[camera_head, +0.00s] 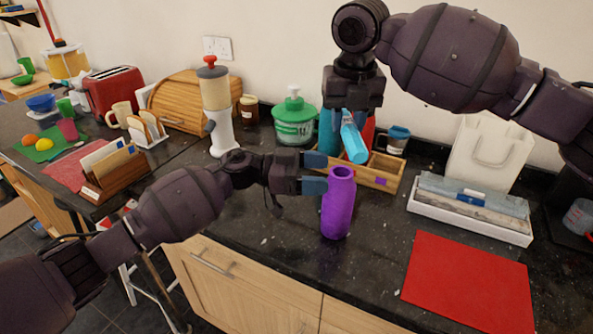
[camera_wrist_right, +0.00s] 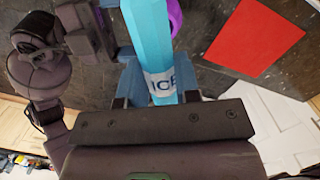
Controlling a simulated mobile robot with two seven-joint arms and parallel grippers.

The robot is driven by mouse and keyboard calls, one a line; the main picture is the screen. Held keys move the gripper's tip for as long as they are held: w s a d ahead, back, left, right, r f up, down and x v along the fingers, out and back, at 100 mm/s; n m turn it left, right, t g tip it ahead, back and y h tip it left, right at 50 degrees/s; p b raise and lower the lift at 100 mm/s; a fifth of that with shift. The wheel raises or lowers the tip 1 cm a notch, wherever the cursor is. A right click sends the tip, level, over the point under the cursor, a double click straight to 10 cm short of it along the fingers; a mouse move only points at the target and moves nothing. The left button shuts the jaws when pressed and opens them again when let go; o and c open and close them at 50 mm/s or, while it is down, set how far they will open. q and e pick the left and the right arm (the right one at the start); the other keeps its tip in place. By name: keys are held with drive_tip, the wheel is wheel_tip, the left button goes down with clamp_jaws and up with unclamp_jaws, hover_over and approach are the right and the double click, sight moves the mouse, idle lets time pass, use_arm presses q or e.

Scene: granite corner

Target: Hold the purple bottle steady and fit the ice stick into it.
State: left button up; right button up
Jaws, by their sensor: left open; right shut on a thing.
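The purple bottle (camera_head: 338,205) stands upright on the dark granite counter in the head view, its open mouth facing up. My left gripper (camera_head: 322,174) is open at the bottle's upper left side, its fingers near the neck. Whether they touch it cannot be told. My right gripper (camera_head: 350,118) is shut on the light blue ice stick (camera_head: 353,140), which hangs tilted above and behind the bottle, apart from it in the picture. In the right wrist view the ice stick (camera_wrist_right: 149,35) shows an "ICE" label between the fingers, with part of the purple bottle (camera_wrist_right: 175,17) behind it.
A wooden divided box (camera_head: 381,172) with items stands behind the bottle. A red mat (camera_head: 470,281) lies at the right front, with a white tray (camera_head: 470,217) behind it. A green-lidded container (camera_head: 294,122) and a blender-like appliance (camera_head: 219,110) stand at the back. Counter right of the bottle is clear.

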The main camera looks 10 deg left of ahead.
sight(341, 173)
use_arm(q)
drive_tip(key=shift+w+d, duration=0.2)
drive_tip(key=shift+d, duration=2.25)
drive_tip(key=c, duration=1.1)
